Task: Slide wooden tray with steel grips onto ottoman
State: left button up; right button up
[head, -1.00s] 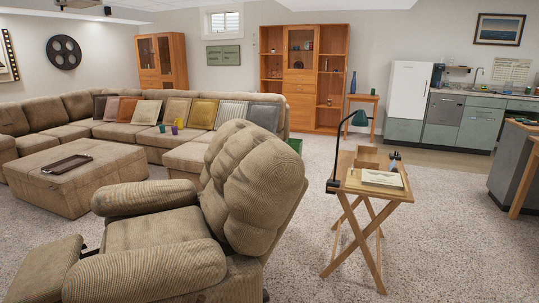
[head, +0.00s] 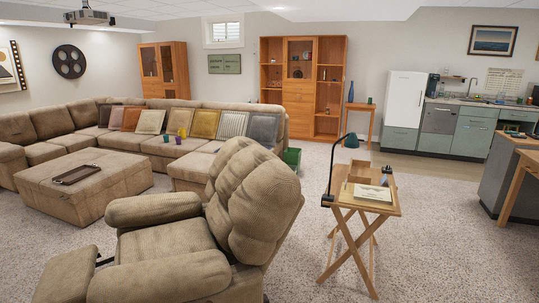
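A dark wooden tray (head: 75,174) lies flat on top of the tan ottoman (head: 110,196) at the left of the head view. The tray sits toward the ottoman's left side, within its top edges as far as I can see. Its steel grips are too small to make out clearly. Neither of my grippers shows in the head view.
A tan recliner (head: 235,205) stands in the foreground, right of the ottoman. A sectional sofa (head: 30,140) with several cushions runs behind the ottoman. A folding wooden table (head: 335,198) with a lamp stands at right. Carpet (head: 430,250) is clear at the lower right.

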aim_at(71, 177)
jog(key=u, duration=1.05)
